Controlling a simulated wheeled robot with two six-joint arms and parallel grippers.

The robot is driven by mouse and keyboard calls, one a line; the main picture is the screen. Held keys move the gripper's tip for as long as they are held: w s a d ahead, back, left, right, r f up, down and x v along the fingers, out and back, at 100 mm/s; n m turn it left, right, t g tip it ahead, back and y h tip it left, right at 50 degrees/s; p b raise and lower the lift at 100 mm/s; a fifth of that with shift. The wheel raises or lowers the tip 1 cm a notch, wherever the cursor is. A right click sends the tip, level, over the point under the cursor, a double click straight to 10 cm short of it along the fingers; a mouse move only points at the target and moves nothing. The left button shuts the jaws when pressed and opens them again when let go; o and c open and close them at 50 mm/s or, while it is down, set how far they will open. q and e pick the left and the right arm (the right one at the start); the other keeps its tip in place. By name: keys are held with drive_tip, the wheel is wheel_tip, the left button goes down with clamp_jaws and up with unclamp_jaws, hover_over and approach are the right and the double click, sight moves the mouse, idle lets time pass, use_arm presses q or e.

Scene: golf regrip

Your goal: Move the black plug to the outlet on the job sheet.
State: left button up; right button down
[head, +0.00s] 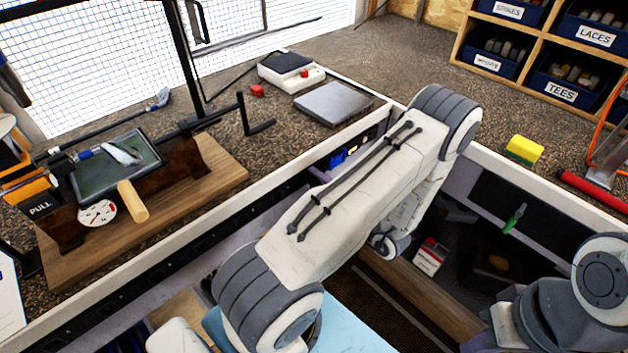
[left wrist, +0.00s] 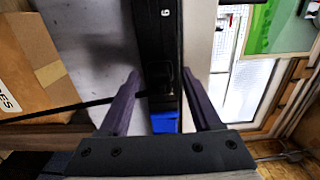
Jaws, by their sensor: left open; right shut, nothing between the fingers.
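A dark strip with a white "6" (left wrist: 165,45) runs up the middle of the left wrist view. A black plug (left wrist: 160,93) appears to sit on it, with a black cable (left wrist: 70,112) running left; the dark shapes blend. My left gripper (left wrist: 161,75) is open, with one purple-grey finger on each side of the strip. A blue plug (left wrist: 165,123) is nearer the palm. In the head view, blue (head: 337,158) and yellow (head: 351,150) pieces show on the bench front; my left arm hides much there. My right gripper is out of view. The job sheet is not readable.
A cardboard box (left wrist: 35,60) stands left of the strip. The bench holds a wooden board (head: 215,165) with a clamp stand, a grey plate (head: 333,103) and a small scale (head: 290,68). A yellow sponge (head: 523,149) lies at right. An open drawer with a red-white box (head: 430,257) is below.

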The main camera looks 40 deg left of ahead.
use_arm(q)
drive_tip(key=shift+p, duration=0.45)
idle(0.8)
clamp_jaws()
idle(1.2)
drive_tip(key=shift+d, duration=0.1)
drive_tip(key=shift+s+d+p, duration=0.15)
drive_tip(key=shift+d+p, duration=0.05)
drive_tip(key=shift+d, duration=1.3)
drive_tip(key=shift+s+d+p, duration=0.1)
drive_tip(key=shift+d+p, duration=0.05)
drive_tip(key=shift+d, duration=1.3)
